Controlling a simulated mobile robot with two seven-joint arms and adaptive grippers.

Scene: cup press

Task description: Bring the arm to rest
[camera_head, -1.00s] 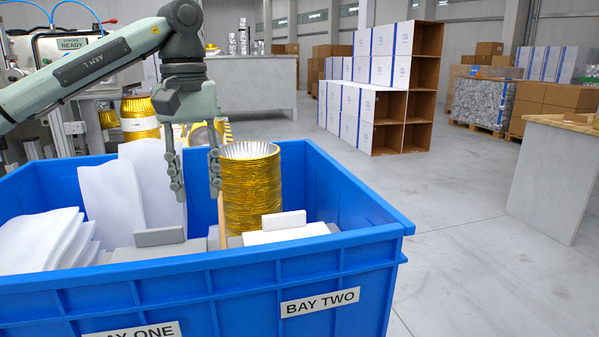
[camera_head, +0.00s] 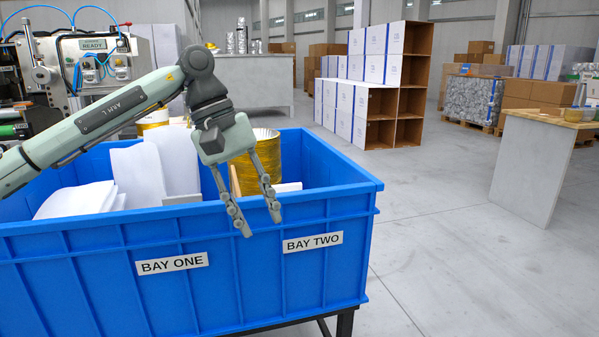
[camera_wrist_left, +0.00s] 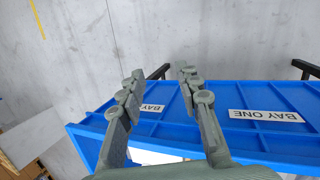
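My left gripper (camera_head: 259,219) is open and empty. It hangs in front of the blue bin's near wall, close to the divide between the bay labels. It also shows in the left wrist view (camera_wrist_left: 160,85), fingers apart with the bin wall and grey floor beyond them. My left arm (camera_head: 110,110) reaches in from the left, over the bin. My right gripper does not show in either view.
The blue bin (camera_head: 100,295) stands on dark legs, with BAY ONE and BAY TWO labels. White sheets (camera_head: 135,172) stand in bay one, a gold cup stack (camera_head: 266,145) in bay two. A press (camera_head: 90,60) is behind left.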

